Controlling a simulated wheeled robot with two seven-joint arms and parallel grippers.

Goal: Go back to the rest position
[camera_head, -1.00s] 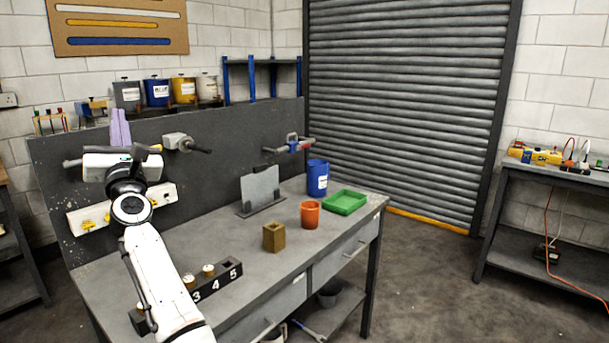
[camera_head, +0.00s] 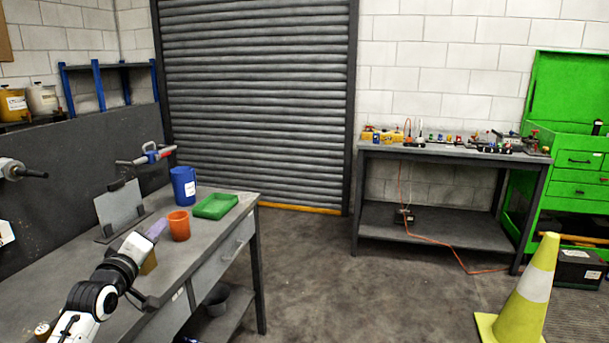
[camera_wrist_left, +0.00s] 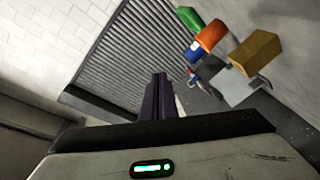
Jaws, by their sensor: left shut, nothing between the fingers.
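My left gripper (camera_head: 158,229) is in the lower left of the head view, above the grey workbench (camera_head: 212,258). Its purple fingers are together with nothing between them, and they also show in the left wrist view (camera_wrist_left: 158,97). In the head view the gripper is in front of the brown block (camera_head: 149,263), hiding much of it. The orange cup (camera_head: 179,226) stands just beyond the fingertips; I cannot tell that they touch. In the left wrist view the brown block (camera_wrist_left: 255,50) and orange cup (camera_wrist_left: 211,35) are apart from the fingers. My right gripper is not in view.
A green tray (camera_head: 215,207), a blue cup (camera_head: 183,186) and an upright grey plate (camera_head: 120,208) stand on the bench. A second bench (camera_head: 445,157), a green cabinet (camera_head: 570,140) and a traffic cone (camera_head: 522,295) are at right. The floor between is clear.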

